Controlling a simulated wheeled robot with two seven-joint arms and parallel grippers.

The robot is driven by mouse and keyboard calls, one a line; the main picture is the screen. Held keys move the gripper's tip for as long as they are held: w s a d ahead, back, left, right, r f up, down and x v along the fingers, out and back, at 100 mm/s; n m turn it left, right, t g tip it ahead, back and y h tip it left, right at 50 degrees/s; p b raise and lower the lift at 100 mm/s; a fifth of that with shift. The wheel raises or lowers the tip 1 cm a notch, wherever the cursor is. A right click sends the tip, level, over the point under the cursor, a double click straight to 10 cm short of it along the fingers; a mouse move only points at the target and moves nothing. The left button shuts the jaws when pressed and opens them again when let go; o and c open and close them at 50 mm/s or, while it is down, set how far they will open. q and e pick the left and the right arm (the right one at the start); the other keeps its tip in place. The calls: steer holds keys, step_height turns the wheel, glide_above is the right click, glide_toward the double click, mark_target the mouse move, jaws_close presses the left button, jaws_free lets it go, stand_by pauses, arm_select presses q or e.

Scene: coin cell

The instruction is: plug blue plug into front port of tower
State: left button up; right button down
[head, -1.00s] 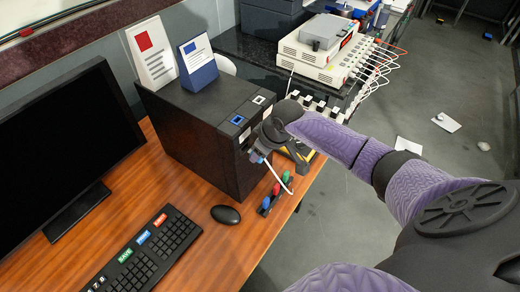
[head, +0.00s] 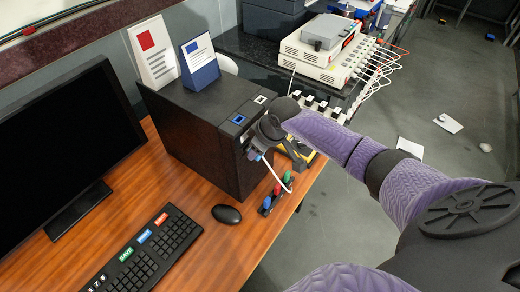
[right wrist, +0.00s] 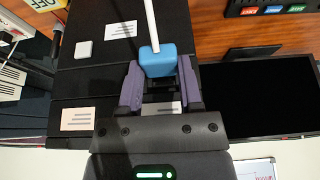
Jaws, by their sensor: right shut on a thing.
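The black tower (head: 195,140) stands on the wooden desk, with a blue-framed square (head: 238,119) and a white-framed square (head: 260,99) on top near its front edge. My right gripper (head: 256,156) is at the tower's front face. In the right wrist view my right gripper (right wrist: 160,90) is shut on the blue plug (right wrist: 157,62), whose white cable (right wrist: 151,22) runs away from it. The plug is close to the tower's front (right wrist: 90,95); its tip and the port are hidden, so I cannot tell whether it is inserted. My left gripper is not in view.
A rack with red, green and blue pieces (head: 276,193) stands near the desk's right edge. A mouse (head: 227,214), keyboard (head: 150,250) and monitor (head: 65,145) are to the left. Two cards, one red-marked (head: 152,54) and one blue-marked (head: 198,63), stand on the tower.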

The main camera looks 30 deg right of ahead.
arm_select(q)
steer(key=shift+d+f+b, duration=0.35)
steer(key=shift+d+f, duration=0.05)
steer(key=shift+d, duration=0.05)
arm_select(e)
steer(key=shift+w+a, duration=0.25)
steer(key=shift+w, duration=0.35)
steer(key=shift+c, duration=0.9)
jaws_free()
steer(key=shift+r, duration=0.3)
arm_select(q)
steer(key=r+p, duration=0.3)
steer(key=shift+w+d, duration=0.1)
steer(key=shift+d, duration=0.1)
arm_select(e)
steer(key=v, duration=0.9)
steer(key=shift+r, duration=0.15)
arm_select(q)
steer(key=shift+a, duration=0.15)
arm_select(e)
steer(key=shift+s, duration=0.15)
